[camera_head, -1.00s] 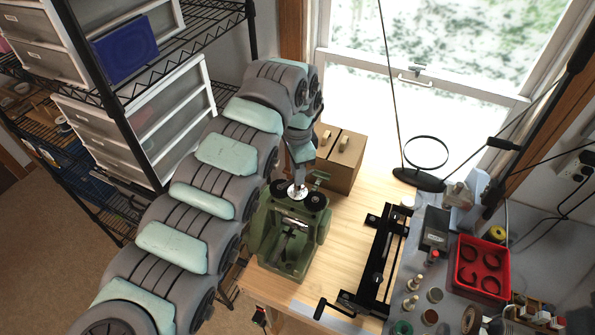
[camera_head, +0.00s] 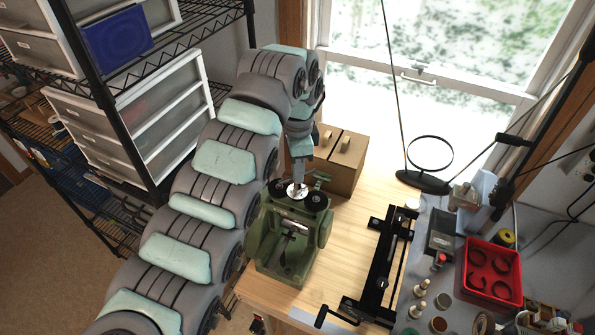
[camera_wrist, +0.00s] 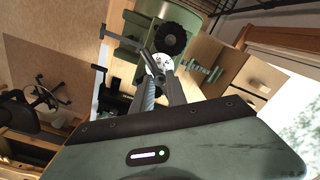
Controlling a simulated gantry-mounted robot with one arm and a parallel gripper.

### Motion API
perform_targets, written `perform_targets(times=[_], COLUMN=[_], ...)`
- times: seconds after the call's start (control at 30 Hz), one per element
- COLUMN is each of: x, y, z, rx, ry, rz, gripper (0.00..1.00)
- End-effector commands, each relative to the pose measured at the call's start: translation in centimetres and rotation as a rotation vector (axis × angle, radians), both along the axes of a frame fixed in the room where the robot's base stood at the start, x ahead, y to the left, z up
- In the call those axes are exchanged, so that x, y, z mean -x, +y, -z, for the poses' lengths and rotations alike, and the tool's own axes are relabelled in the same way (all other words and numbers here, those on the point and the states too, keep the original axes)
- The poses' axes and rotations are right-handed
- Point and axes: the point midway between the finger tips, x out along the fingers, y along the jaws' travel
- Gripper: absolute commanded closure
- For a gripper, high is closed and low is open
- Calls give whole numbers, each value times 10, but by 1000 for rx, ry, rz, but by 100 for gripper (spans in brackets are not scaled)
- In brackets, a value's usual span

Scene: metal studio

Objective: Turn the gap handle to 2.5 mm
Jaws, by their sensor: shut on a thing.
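The green rolling mill (camera_head: 282,262) stands at the left end of the wooden bench in the head view. On its top are a pale round dial (camera_head: 297,191) and two black round knobs (camera_head: 315,201). The dial also shows in the wrist view (camera_wrist: 160,63). My fingers cover the middle of the handle. The dial's marks are too small to read.
A brown wooden box (camera_head: 341,160) stands close behind the mill. A black metal frame (camera_head: 385,265) lies to its right, then a red tray (camera_head: 490,272) and small bottles. Shelving with drawers (camera_head: 140,120) is at the left. Bare bench lies between mill and frame.

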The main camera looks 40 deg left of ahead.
Motion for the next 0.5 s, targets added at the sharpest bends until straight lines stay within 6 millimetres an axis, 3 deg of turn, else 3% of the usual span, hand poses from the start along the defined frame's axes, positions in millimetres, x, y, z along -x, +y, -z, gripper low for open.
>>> perform_targets(times=[0.1, 0.13, 0.43, 0.5], x=[1, 1, 0, 0], y=[0, 0, 0, 0], z=[1, 1, 0, 0], rx=[2, 2, 1, 0], ry=[1, 1, 1, 0], rz=[-1, -1, -1, -1], gripper=[100, 80, 56, 56])
